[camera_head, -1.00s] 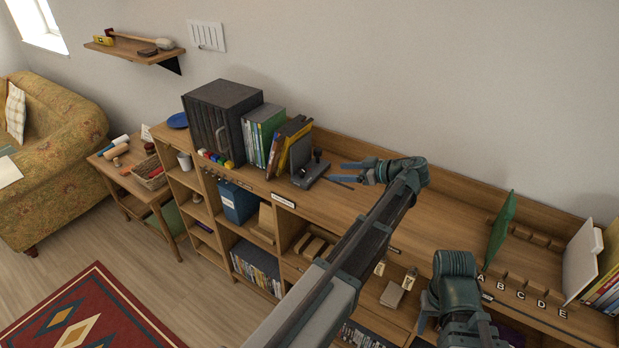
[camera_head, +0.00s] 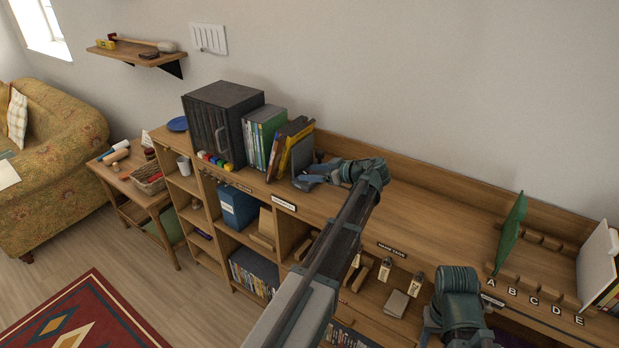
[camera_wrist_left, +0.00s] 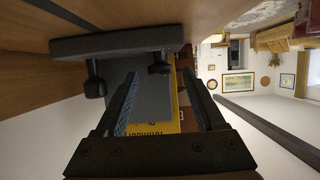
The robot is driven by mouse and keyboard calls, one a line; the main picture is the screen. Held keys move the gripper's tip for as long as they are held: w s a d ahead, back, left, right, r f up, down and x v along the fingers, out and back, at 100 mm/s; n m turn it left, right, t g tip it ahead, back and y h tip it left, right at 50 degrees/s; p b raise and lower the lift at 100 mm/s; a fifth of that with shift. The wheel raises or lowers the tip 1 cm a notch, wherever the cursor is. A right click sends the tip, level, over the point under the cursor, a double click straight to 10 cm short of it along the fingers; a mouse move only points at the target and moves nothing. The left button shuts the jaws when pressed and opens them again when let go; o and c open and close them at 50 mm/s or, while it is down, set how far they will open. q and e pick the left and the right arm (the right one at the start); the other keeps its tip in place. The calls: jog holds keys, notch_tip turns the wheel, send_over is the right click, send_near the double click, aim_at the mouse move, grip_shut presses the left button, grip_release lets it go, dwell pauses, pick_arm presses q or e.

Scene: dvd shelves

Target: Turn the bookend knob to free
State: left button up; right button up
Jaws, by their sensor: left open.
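The dark grey bookend (camera_head: 302,153) stands upright on the shelf top against the row of cases; its base is largely hidden by my left gripper (camera_head: 318,174). In the left wrist view the bookend shows as a grey plate (camera_wrist_left: 152,102) and a dark base bar (camera_wrist_left: 115,42). One dark knob (camera_wrist_left: 160,67) sticks out of the bar and appears between the fingertips of my open left gripper (camera_wrist_left: 160,76). A second dark post (camera_wrist_left: 95,86) lies left of the fingers. I cannot tell whether a finger touches the knob. Only part of my right arm's end (camera_head: 440,328) shows, low in the head view.
Yellow and green cases (camera_head: 264,138) and a black box set (camera_head: 222,120) stand left of the bookend. The shelf top (camera_head: 430,212) to the right is mostly clear up to a green divider (camera_head: 510,232). Small blocks lie on the shelf below.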

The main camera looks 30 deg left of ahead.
pick_arm(q)
jog(key=shift+a+f, duration=0.25)
jog(key=shift+a, duration=0.35)
jog(key=shift+c, duration=0.3)
grip_shut()
